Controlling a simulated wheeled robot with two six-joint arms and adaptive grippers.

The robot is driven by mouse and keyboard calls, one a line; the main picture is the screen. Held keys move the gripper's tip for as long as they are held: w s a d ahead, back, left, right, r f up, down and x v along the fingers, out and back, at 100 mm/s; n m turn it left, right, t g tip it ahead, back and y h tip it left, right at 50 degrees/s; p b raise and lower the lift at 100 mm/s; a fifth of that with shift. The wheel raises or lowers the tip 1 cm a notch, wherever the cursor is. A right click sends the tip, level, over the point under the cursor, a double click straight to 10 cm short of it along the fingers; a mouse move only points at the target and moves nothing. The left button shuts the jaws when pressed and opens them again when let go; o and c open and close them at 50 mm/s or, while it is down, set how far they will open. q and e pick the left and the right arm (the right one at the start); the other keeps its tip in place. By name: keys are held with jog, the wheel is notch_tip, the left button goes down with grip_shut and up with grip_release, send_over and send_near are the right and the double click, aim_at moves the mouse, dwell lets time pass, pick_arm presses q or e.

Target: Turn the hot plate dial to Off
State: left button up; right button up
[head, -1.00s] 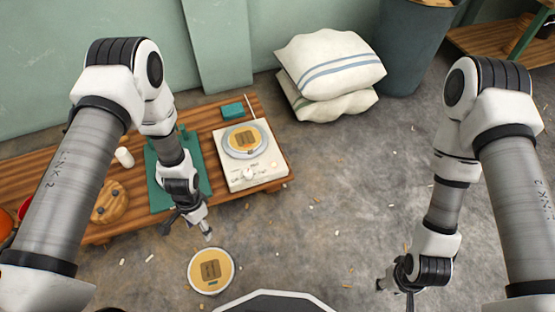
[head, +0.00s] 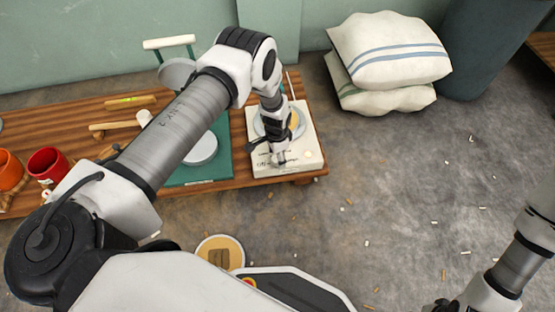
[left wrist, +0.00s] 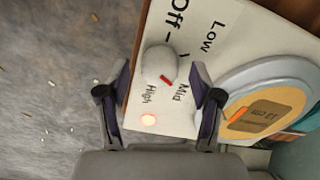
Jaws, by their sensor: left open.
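The hot plate (head: 308,148) is a cream box at the right end of the low wooden table. In the left wrist view its round white dial (left wrist: 158,62) has a red mark on the side toward the Mid and High labels; Off is printed on the opposite side. My left gripper (head: 279,161) is over the hot plate's front and hides the dial in the head view. In the left wrist view its open fingers (left wrist: 160,72) stand on both sides of the dial. My right gripper (head: 437,306) is mostly cut off at the bottom edge.
A round plate with a tan disc (left wrist: 268,105) lies on the hot plate behind the dial. Red (head: 47,163) and orange (head: 8,170) cups are farther left.

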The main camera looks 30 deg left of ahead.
pick_arm(q)
jog(key=shift+f, duration=0.35)
jog(key=c, duration=1.1)
jog(key=shift+c, duration=0.2)
jog(key=shift+n, duration=0.3)
jog(key=n, duration=1.1)
jog(key=n+p, duration=0.1)
jog(key=n, duration=0.5)
jog(key=shift+s+n, duration=0.1)
jog(key=shift+n, duration=0.2)
jog(key=n, duration=0.5)
jog(key=shift+n, duration=0.4)
